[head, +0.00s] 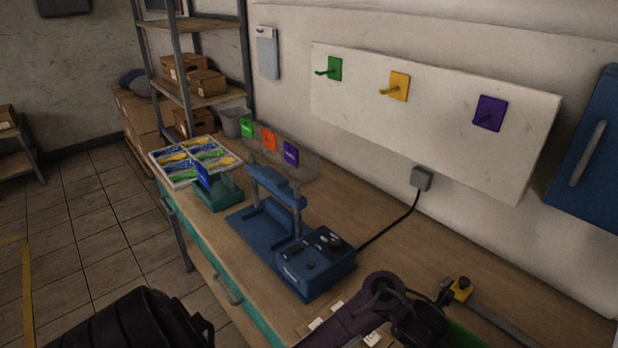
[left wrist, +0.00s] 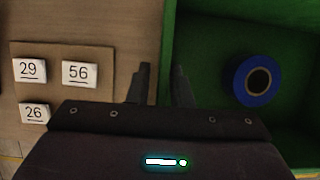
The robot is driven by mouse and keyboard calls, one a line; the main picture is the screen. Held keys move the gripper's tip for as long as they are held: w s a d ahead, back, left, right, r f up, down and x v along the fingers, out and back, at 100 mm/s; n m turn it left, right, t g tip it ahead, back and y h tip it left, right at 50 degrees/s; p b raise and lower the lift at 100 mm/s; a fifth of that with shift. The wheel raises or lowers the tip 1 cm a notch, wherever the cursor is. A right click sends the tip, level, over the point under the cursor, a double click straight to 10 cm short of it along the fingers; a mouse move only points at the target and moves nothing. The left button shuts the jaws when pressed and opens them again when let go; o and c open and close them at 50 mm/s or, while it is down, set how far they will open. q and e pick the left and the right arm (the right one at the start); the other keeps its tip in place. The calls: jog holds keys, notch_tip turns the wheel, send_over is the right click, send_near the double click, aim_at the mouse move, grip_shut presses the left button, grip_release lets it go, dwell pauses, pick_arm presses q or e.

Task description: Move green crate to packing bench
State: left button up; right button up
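The green crate (left wrist: 205,32) fills the right of the left wrist view. A blue roll (left wrist: 242,92) with a dark centre lies inside it. My left gripper (left wrist: 161,88) is open over the crate's left wall, with one finger on the outer side and one on the inner side; a gap shows beside the wall. In the head view only a green sliver of the crate (head: 466,336) shows at the bottom, mostly hidden by my dark arm. My right gripper is not in view. I cannot tell which surface is the packing bench.
A cardboard piece with numbered tags (left wrist: 79,72) lies left of the crate. The wooden bench (head: 400,243) holds a blue press (head: 318,268), a green holder (head: 216,195) and a compartment tray (head: 153,155). A black cable runs to a wall box (head: 421,179). Floor shows at left.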

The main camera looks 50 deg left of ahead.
pick_arm(q)
jog(key=shift+o, duration=1)
jog(key=shift+r, duration=0.1)
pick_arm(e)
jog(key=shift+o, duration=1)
pick_arm(q)
jog(key=o, duration=0.8)
jog(key=shift+d, duration=0.1)
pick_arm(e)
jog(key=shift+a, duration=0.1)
pick_arm(q)
jog(key=shift+r, duration=0.1)
jog(key=v, duration=0.3)
jog(key=shift+d, duration=0.1)
jog(key=s, duration=1.2)
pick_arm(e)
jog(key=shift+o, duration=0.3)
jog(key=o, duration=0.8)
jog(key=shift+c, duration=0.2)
